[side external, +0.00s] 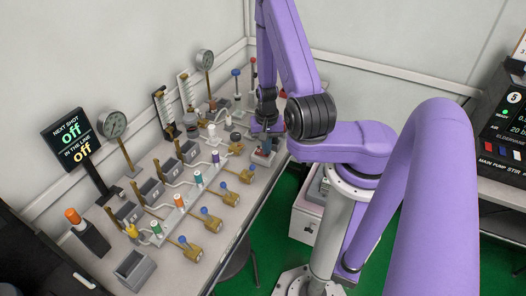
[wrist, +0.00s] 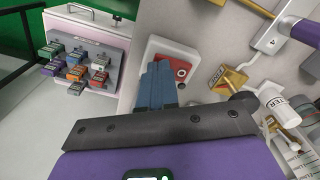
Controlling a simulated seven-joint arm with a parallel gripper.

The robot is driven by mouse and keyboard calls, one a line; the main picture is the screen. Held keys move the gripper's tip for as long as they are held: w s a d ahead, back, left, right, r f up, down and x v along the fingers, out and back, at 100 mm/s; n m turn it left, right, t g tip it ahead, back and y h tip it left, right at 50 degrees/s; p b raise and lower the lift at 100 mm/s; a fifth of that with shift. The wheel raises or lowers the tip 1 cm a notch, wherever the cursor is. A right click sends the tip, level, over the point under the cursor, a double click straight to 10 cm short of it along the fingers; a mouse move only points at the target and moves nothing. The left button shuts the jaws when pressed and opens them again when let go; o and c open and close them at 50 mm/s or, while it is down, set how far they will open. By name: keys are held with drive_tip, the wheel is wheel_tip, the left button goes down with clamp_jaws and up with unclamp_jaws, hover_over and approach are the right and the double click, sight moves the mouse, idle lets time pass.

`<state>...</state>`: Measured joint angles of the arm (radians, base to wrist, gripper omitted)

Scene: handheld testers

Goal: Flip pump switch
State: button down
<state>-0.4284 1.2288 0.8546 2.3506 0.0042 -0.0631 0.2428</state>
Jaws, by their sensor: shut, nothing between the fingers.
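A dark console (side external: 508,120) at the right edge of the side view is labelled "MAIN PUMP STIR". Small red, white and blue rocker switches sit above these words; the middle one, above "PUMP" (side external: 502,149), is too small to read its position. The fingertips lie over or beside a red part (wrist: 181,70) on a white-rimmed plate (wrist: 160,47); contact cannot be told.
The bench (side external: 218,235) carries brass valves (side external: 212,222), grey boxes, gauges (side external: 112,125) and upright rods. In the wrist view a brass fitting (wrist: 227,79) is close right of the fingers, and a rack of coloured blocks (wrist: 78,68) stands left. Green floor separates bench and console.

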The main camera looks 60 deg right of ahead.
drive_tip(key=shift+f, duration=0.1)
drive_tip(key=shift+r, duration=3.5)
drive_tip(key=w+a+r+n, duration=0.6)
drive_tip(key=a+r+n, duration=0.4)
drive_tip(key=a+n, duration=0.25)
drive_tip(key=s+a+r+n, duration=0.2)
drive_tip(key=s+r+n, duration=0.2)
drive_tip(key=s, duration=0.5)
drive_tip(key=s+a+r+n, duration=0.3)
drive_tip(key=s+r+n, duration=0.1)
drive_tip(key=s+n, duration=0.4)
drive_tip(key=shift+s, duration=0.95)
